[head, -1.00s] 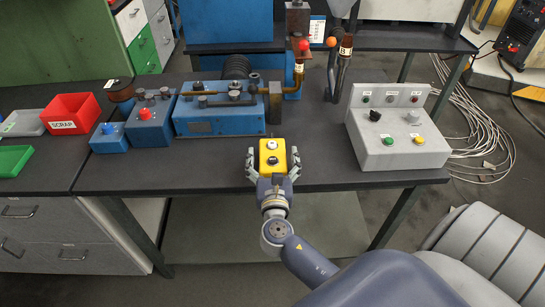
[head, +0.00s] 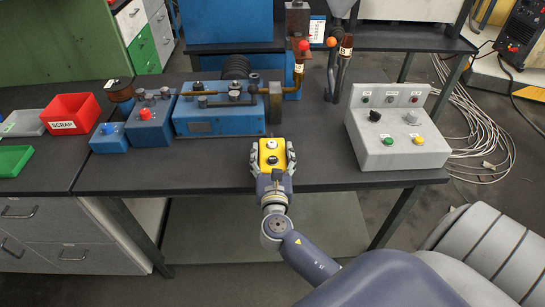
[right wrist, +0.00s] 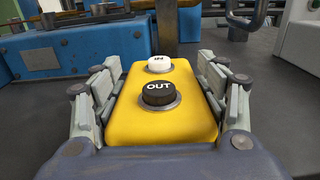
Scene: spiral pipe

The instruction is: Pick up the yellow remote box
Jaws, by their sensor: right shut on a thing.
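The yellow remote box (head: 272,157) is at the front part of the dark workbench, with a white button and a black button on top. In the right wrist view the box (right wrist: 150,125) fills the middle, its black button marked OUT and its white one marked IN. My right gripper (head: 272,154) is shut on the box, one finger against each side. In the right wrist view the fingers (right wrist: 158,90) press along both sides. Whether the box touches the bench is hard to tell. My left gripper is not in view.
A blue machine (head: 220,117) stands behind the box. A grey control panel (head: 385,150) with several buttons is to the right. Small blue boxes and a red SCRAP bin (head: 70,110) are to the left. The bench (head: 200,175) around the box is mostly clear.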

